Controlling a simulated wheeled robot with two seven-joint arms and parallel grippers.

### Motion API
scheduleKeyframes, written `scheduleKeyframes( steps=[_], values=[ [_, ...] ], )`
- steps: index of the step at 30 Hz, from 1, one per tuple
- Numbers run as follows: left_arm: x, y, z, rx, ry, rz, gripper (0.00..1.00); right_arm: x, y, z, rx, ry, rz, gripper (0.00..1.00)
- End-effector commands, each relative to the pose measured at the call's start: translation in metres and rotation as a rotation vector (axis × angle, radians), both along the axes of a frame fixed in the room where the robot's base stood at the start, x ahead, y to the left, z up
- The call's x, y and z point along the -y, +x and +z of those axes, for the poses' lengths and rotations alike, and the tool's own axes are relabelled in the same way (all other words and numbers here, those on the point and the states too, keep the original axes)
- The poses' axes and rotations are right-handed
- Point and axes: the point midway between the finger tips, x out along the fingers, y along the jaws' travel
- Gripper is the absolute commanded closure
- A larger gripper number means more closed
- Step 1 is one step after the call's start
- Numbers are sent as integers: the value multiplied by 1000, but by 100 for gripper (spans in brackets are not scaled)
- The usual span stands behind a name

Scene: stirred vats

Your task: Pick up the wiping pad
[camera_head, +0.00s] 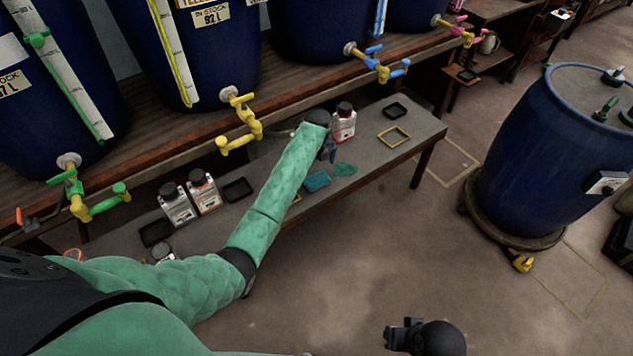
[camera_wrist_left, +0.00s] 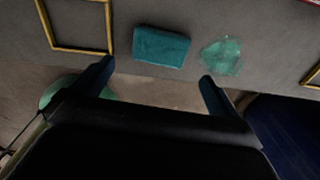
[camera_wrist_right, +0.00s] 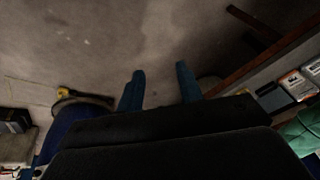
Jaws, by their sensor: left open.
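The teal wiping pad (camera_head: 318,181) lies flat on the grey bench, near its front edge. In the left wrist view the pad (camera_wrist_left: 161,46) is ahead of the fingertips and between their lines, with a gap. A green smear (camera_head: 345,169) is just right of it on the bench.
The bench (camera_head: 420,127) carries white bottles (camera_head: 203,191), dark trays (camera_head: 237,190) and a yellow frame (camera_head: 394,137). Blue vats with coloured taps (camera_head: 240,120) stand on the shelf behind. A blue drum (camera_head: 540,150) stands at the right. The floor in front is clear.

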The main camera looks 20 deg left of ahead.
Motion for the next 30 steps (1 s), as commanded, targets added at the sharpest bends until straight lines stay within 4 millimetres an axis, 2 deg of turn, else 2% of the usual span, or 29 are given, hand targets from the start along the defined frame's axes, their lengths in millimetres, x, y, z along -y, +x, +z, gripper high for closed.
scheduleKeyframes(
  steps=[11, 21, 30],
  values=[
    [0, 1, -32, -1, -1, -1, 0, 5, -2, 7, -13, -12, -4, 64],
    [-3, 2, -73, -1, -1, 0, 0, 14, -6, 16, -38, -31, -13, 64],
    [-3, 2, -76, 1, 0, -1, 2, 15, -7, 15, -42, -34, -13, 64]
  ],
)
